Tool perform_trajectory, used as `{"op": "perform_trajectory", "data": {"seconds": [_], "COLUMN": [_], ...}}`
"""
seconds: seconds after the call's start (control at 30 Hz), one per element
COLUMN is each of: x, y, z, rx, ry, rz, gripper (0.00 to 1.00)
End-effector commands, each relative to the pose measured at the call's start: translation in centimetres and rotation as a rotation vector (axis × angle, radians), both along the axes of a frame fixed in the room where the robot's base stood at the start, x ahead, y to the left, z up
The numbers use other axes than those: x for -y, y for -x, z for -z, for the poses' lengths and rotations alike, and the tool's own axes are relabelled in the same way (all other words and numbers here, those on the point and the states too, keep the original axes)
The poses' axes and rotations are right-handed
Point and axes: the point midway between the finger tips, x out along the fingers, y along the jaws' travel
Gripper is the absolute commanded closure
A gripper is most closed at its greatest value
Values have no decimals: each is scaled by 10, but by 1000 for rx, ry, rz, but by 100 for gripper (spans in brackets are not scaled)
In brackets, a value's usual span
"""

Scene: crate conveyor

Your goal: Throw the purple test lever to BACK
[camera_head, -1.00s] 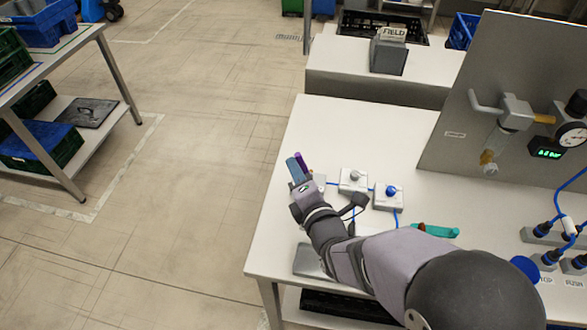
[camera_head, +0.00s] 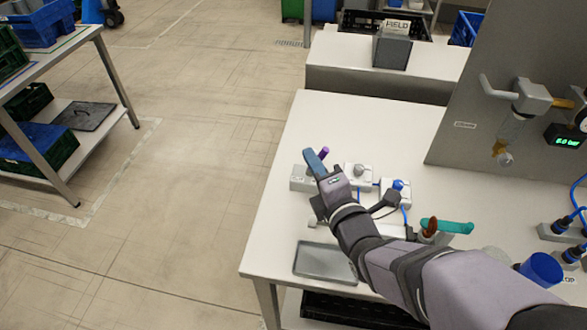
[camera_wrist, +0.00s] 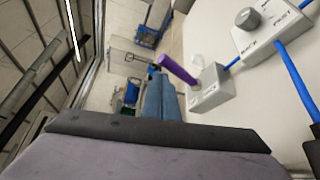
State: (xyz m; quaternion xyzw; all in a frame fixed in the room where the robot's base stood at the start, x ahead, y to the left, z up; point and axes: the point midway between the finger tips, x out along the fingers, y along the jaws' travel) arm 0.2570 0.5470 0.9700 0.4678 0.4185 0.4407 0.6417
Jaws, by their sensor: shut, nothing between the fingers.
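The purple test lever (camera_head: 323,153) rises from a small grey box (camera_head: 302,179) near the table's far left part. In the head view its tip shows just right of my fingertips, and its lower part is hidden behind them. My gripper (camera_head: 315,163) has its blue fingers shut and empty, beside the lever. In the wrist view the lever (camera_wrist: 177,70) slants up and left from its box (camera_wrist: 212,88), just beside the tips of my fingers (camera_wrist: 160,98). I cannot tell whether they touch. The lettering on the lever's box is not readable.
Right of the lever stand a box with a grey knob (camera_wrist: 247,18), lettered BACK and FAST, and a box with a blue knob (camera_head: 398,185). Blue cables link them. A grey tray (camera_head: 325,262) lies in front. A teal-handled item (camera_head: 455,227) lies right of my wrist.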

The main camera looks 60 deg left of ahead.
Motion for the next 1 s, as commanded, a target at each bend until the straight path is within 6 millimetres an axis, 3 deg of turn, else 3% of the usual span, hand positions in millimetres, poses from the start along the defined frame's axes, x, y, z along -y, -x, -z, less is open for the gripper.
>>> {"op": "perform_trajectory", "data": {"seconds": [1.0], "x": [12], "y": [-12], "z": [4], "rx": [-4], "ry": [6], "rz": [10], "gripper": [100]}}
